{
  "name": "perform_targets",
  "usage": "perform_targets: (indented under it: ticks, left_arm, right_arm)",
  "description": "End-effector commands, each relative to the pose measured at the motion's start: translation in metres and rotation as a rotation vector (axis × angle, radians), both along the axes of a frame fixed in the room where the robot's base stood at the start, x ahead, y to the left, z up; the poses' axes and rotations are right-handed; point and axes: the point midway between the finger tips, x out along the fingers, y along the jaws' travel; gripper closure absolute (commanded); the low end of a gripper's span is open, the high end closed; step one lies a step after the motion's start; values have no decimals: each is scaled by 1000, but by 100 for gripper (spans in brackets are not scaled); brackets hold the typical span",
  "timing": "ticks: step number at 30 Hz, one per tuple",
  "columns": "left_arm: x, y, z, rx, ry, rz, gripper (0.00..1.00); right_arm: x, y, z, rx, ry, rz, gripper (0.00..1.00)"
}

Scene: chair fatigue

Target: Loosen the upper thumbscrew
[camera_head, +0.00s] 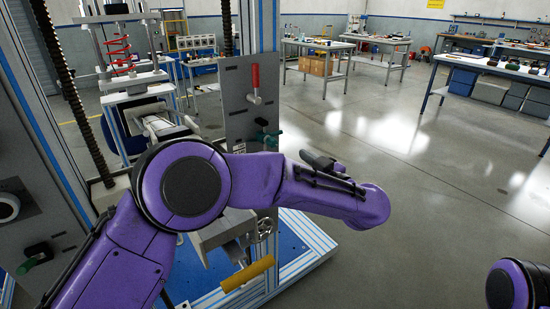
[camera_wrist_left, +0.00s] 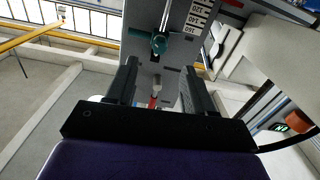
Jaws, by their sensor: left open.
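A grey upright plate (camera_head: 238,100) on the machine frame carries a red-handled part (camera_head: 255,83) with a teal-green knob (camera_head: 270,136) below it. In the left wrist view the teal knob (camera_wrist_left: 158,43) sits beyond my left gripper (camera_wrist_left: 158,68), roughly in line with the gap between its fingers. The red part (camera_wrist_left: 155,98) shows deeper between the fingers. The gripper is open and holds nothing; contact with the knob is not visible. In the head view my purple left arm hides part of the gripper. Another dark green knob (camera_head: 36,257) is at the lower left. My right gripper is out of frame.
A black threaded rod (camera_head: 75,90) and blue-white frame posts stand at the left. A yellow cylinder (camera_head: 247,274) sticks out below my arm. A plate with printed numbers (camera_wrist_left: 197,18) is beside the knob. Open floor (camera_head: 400,130) lies to the right, with workbenches behind.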

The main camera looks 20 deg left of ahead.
Motion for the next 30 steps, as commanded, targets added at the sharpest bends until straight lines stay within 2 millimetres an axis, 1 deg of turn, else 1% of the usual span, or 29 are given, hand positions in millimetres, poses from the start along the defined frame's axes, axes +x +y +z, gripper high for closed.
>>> perform_targets:
  ticks: [3,9,12,17,24,25,26,27,29,30]
  left_arm:
    - [12,17,4,-3,1,5,47]
    - [41,53,4,-4,2,4,47]
    - [51,66,3,-3,1,1,47]
    - [61,77,3,-1,1,-2,47]
    - [62,78,2,0,0,-2,47]
    - [62,78,2,0,0,-2,51]
    - [62,78,2,0,0,-2,60]
    - [62,78,2,0,0,-2,74]
    - [62,78,2,0,0,-2,93]
    - [62,78,2,0,0,-2,100]
  right_arm:
    - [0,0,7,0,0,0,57]
    - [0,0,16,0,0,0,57]
    - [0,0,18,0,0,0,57]
    - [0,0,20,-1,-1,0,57]
    - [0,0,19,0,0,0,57]
    - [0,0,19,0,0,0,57]
    - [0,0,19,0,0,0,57]
    - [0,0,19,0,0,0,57]
    - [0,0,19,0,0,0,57]
    - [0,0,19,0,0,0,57]
